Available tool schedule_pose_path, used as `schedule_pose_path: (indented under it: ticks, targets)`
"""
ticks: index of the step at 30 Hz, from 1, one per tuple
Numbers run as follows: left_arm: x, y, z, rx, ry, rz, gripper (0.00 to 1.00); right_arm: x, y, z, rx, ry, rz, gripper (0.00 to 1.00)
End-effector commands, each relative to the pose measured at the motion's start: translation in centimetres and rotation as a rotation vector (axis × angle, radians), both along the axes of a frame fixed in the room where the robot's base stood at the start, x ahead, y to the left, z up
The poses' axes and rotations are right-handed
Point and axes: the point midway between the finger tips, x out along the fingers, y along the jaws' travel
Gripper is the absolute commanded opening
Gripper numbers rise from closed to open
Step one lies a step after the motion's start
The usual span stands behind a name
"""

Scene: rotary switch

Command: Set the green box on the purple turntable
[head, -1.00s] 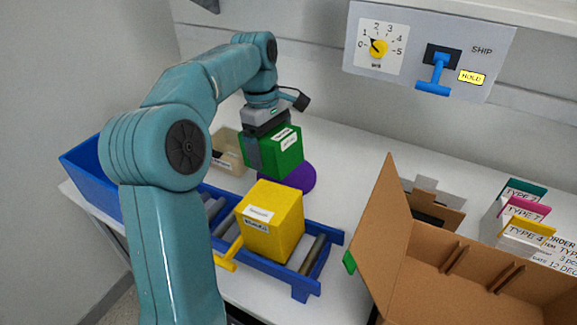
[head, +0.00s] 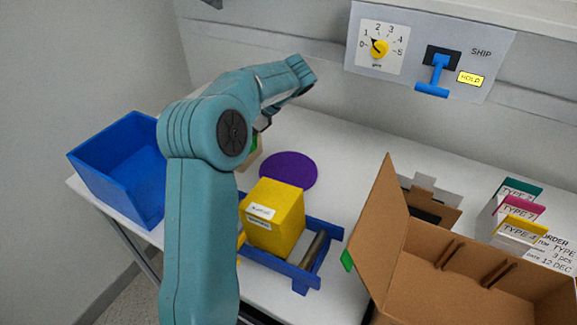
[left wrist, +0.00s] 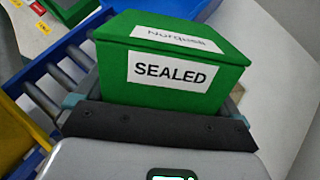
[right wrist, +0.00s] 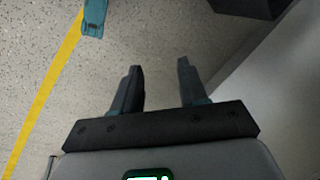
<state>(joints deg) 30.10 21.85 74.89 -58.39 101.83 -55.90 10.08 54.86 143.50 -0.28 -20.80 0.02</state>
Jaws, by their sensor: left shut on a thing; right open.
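The green box (left wrist: 180,65) has a white "SEALED" label and fills the middle of the left wrist view. My left gripper (left wrist: 155,98) is shut on it. In the head view my left arm hides most of the green box; only a small green patch (head: 253,143) shows beside the arm. The purple turntable (head: 289,169) is a flat round disc on the white table, bare on top, to the right of that patch. My right gripper (right wrist: 160,82) is open and empty, with speckled floor behind it in the right wrist view.
A yellow box (head: 273,220) sits on the blue roller conveyor (head: 283,268) in front of the turntable. A blue bin (head: 120,165) stands at the left. An open cardboard box (head: 480,270) fills the front right. A dial panel (head: 430,50) hangs on the back wall.

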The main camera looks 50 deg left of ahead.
Motion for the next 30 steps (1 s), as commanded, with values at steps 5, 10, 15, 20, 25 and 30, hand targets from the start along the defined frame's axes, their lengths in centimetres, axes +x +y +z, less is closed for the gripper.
schedule_pose_path:
  ticks: [5, 10, 15, 20, 25, 30]
  targets:
    - [3.7, -0.5, 2.0, 0.115, 0.126, -0.461, 0.49, 0.0, 0.0, 2.4, 0.0, 0.0, 0.0, 0.43]
    - [9.3, -3.3, 2.2, 0.312, 0.235, -0.826, 0.49, 0.0, 0.0, 4.9, 0.0, 0.0, 0.0, 0.43]
    - [12.0, -6.1, 1.1, 0.509, 0.318, -0.937, 0.49, 0.0, 0.0, 6.7, 0.0, 0.0, 0.0, 0.43]
    - [12.6, -6.8, 1.2, 0.619, 0.372, -0.938, 0.49, 0.0, 0.0, 6.9, 0.0, 0.0, 0.0, 0.43]
    - [12.6, -6.8, -1.9, 0.639, 0.388, -0.935, 0.49, 0.0, 0.0, 6.8, 0.0, 0.0, 0.0, 0.43]
    - [12.6, -6.7, -4.5, 0.641, 0.384, -0.93, 0.49, 0.0, 0.0, 6.8, 0.0, 0.0, 0.0, 0.43]
